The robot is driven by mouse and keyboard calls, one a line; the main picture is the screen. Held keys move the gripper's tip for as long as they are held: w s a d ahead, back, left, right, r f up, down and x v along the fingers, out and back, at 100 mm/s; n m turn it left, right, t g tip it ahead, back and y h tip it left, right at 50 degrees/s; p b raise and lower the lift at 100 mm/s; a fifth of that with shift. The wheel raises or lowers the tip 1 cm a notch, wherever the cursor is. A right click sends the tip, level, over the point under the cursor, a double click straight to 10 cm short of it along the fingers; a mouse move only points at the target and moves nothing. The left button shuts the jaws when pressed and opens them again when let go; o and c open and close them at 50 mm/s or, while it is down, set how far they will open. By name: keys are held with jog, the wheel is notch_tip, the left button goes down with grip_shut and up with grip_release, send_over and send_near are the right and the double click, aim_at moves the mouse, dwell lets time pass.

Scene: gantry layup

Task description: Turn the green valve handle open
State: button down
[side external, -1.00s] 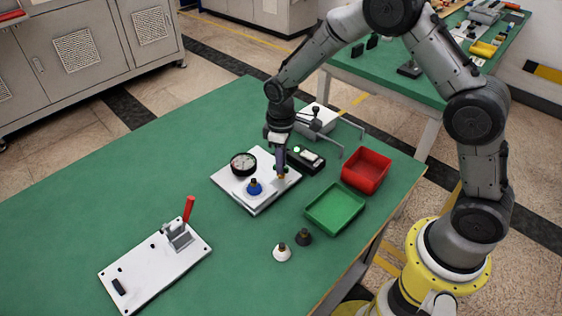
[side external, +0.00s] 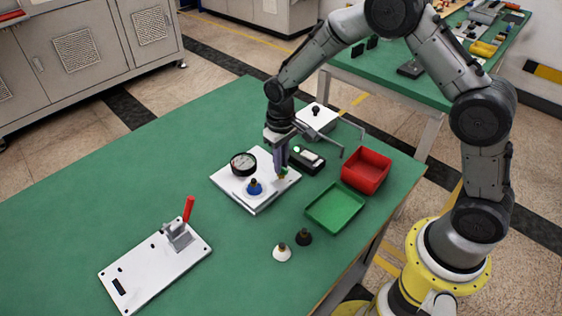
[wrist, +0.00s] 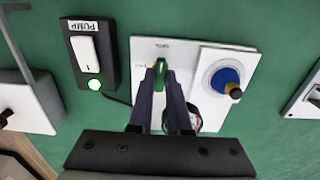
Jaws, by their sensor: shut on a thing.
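The green valve handle (wrist: 160,74) shows in the wrist view on the white valve board (wrist: 146,47), between my fingertips. My gripper (wrist: 162,72) is shut on it from above. In the side external view my gripper (side external: 281,172) stands over the right part of the white board (side external: 247,204), and only a bit of the green handle (side external: 284,171) shows beside the fingers. A blue knob (side external: 254,187) and a round black gauge (side external: 243,164) sit on the same board, left of my gripper. The fingers partly hide the gauge in the wrist view.
A black pump switch box (side external: 307,158) with a lit green lamp stands close behind my gripper. A green tray (side external: 335,207) and a red bin (side external: 366,170) stand to the right. A white clamp plate (side external: 155,267) lies front left. The table's left part is clear.

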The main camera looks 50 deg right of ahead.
jog(key=shift+r, duration=0.1)
jog(key=c, duration=0.9)
grip_release()
jog(key=shift+o, duration=0.2)
notch_tip(320, 180, up, 14)
